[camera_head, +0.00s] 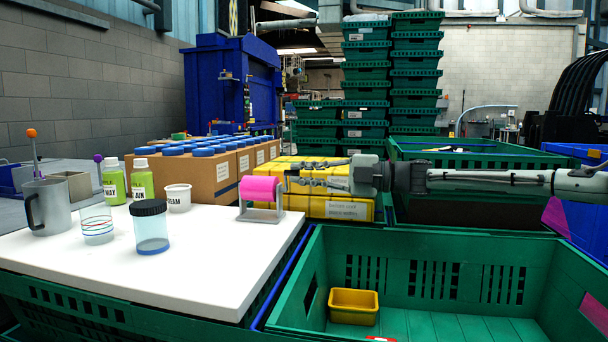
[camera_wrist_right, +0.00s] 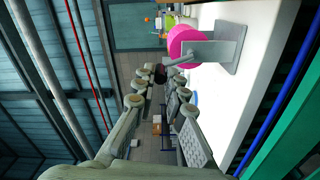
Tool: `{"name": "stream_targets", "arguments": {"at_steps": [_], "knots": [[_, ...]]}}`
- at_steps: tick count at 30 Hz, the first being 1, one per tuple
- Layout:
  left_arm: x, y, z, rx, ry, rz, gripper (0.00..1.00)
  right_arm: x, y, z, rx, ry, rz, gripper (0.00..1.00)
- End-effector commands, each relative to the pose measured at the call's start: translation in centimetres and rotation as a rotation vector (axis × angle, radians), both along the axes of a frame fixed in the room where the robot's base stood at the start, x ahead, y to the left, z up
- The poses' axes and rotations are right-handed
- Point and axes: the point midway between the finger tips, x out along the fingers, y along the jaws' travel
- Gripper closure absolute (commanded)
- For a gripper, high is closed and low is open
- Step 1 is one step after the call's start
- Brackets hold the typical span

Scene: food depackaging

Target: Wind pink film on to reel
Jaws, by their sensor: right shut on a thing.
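The pink film (camera_head: 262,189) sits as a roll on a grey reel stand (camera_head: 260,217) at the right edge of the white table. In the right wrist view the pink film (camera_wrist_right: 187,45) shows at the upper right, with a thin grey rod reaching left from the reel stand (camera_wrist_right: 229,45). My right gripper (camera_head: 289,175) points left, just right of the reel. In the wrist view its fingertips (camera_wrist_right: 157,77) are closed about a small dark piece by the rod's end, seemingly the reel's handle; the fingers hide most of it. My left gripper is not in view.
The white table (camera_head: 200,270) holds a grey mug (camera_head: 47,208), a black-lidded jar (camera_head: 151,230), a clear cup, two green bottles and a white tub. Blue-capped boxes and yellow packs (camera_head: 340,207) stand behind. A green crate (camera_head: 440,250) with a yellow bin (camera_head: 353,306) lies at the front right.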

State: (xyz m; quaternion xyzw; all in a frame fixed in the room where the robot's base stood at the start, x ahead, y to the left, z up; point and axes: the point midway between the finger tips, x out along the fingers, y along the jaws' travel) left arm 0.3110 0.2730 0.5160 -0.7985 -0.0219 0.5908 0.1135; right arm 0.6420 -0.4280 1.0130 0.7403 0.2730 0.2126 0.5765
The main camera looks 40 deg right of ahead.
Motion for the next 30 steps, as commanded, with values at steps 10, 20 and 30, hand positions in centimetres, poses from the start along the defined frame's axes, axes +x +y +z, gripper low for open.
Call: {"name": "stream_targets", "arguments": {"at_steps": [10,20,30], "knots": [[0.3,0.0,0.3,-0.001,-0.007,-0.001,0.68,0.0,0.0,0.1,-0.001,-0.002,0.000,0.74],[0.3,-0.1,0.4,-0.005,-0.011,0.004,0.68,0.0,0.0,0.1,-0.002,-0.001,0.000,0.68],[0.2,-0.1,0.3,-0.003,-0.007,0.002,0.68,0.0,0.0,5.3,-0.003,-0.010,0.001,0.68]]}}
